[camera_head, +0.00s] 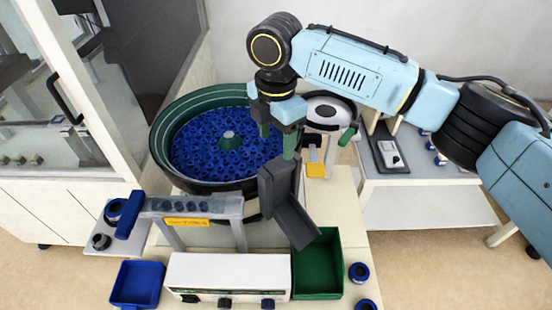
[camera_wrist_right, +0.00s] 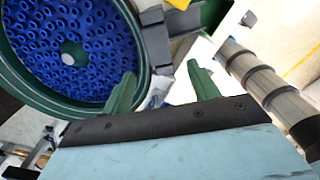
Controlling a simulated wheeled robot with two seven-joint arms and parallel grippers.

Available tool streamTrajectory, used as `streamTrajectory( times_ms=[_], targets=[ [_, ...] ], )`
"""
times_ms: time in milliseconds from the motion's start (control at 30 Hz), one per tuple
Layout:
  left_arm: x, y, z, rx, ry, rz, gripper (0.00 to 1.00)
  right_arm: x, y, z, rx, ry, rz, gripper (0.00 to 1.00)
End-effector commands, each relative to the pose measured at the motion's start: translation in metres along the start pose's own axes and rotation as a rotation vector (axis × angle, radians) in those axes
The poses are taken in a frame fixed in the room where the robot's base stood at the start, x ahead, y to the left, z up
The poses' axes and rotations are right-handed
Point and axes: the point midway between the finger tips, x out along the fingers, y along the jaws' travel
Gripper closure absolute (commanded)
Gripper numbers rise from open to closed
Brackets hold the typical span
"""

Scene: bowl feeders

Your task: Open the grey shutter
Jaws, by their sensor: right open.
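The grey shutter looks to be the dark grey upright plate (camera_head: 277,187) at the head of a sloping dark grey chute (camera_head: 296,222), beside the bowl's right rim. The plate stands upright across the chute's upper end. My right gripper (camera_head: 277,143) is just above the plate, pointing down, with its green fingers apart and nothing seen between them. In the right wrist view the open fingers (camera_wrist_right: 161,78) stand apart, and dark grey parts (camera_wrist_right: 184,48) of the chute area lie beyond them. I cannot tell whether a finger touches the plate. My left gripper is not in view.
A green bowl feeder (camera_head: 160,142) full of blue rings stands left of the gripper. A green bin (camera_head: 330,262) sits below the chute, and a white control box (camera_head: 228,276) and blue bin (camera_head: 137,285) are in front. A grey stand with a yellow label (camera_head: 188,221) is nearby.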

Motion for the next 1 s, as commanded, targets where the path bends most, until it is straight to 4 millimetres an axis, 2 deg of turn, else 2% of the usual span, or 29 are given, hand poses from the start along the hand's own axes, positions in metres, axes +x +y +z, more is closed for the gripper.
streamTrajectory(
  times_ms=[33,100,333,467,767,867,1000],
  targets=[
    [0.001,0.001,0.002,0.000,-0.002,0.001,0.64,0.013,-0.001,0.000,0.002,0.001,-0.003,0.40],
    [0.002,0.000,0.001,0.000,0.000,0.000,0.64,0.028,-0.001,0.001,0.002,-0.001,-0.002,0.40],
    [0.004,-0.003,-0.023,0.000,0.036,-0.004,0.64,0.063,0.000,0.000,0.003,0.000,-0.001,0.40],
    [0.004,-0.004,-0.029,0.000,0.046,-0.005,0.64,0.072,0.000,0.000,0.002,0.000,0.001,0.40],
    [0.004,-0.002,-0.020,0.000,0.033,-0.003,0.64,0.074,0.000,0.000,0.001,-0.001,0.001,0.40],
    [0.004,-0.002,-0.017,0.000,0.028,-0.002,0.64,0.074,0.000,0.000,0.001,0.000,0.001,0.49],
    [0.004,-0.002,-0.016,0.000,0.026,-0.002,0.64,0.074,0.000,0.000,0.002,0.000,0.001,0.68]
  ],
)
